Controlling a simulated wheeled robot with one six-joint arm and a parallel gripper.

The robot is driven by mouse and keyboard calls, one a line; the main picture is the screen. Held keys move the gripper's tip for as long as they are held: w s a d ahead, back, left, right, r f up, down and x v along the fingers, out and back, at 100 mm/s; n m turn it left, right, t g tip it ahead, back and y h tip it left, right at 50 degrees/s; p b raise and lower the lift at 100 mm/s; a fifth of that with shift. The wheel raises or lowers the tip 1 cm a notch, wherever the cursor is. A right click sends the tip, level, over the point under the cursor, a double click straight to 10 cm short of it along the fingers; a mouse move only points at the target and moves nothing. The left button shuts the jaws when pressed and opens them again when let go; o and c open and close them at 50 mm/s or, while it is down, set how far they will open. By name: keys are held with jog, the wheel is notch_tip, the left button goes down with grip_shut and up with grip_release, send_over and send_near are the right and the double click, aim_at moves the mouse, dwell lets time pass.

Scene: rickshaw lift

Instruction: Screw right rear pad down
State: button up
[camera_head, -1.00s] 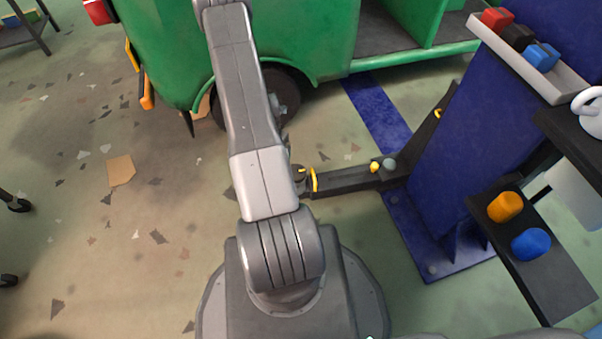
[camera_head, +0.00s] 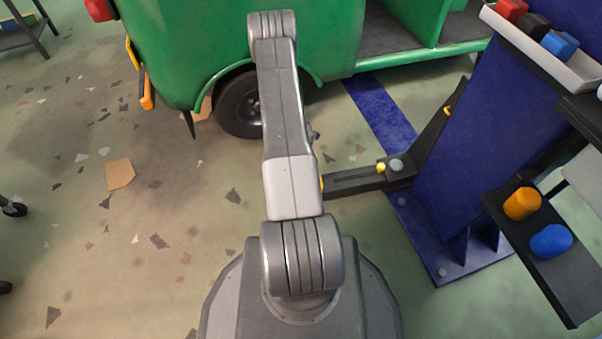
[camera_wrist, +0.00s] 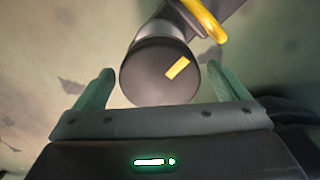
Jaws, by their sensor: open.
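The round dark pad (camera_wrist: 150,75) with a yellow mark on its top sits at the end of the lift arm in the wrist view. My gripper (camera_wrist: 162,84) is open, with one green finger on each side of the pad's near part. I cannot tell whether the fingers touch it. In the head view the dark lift arm (camera_head: 352,181) reaches left from the blue post, and its pad end is hidden behind my arm. A yellow curved guard (camera_wrist: 205,18) stands beside the pad in the wrist view.
The blue lift post (camera_head: 455,150) stands at the right, with a tray (camera_head: 570,78) of coloured blocks on top. A dark shelf (camera_head: 565,285) holds an orange and a blue piece. The green rickshaw (camera_head: 200,50) stands behind. The floor at left is mostly clear.

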jog(key=c, duration=1)
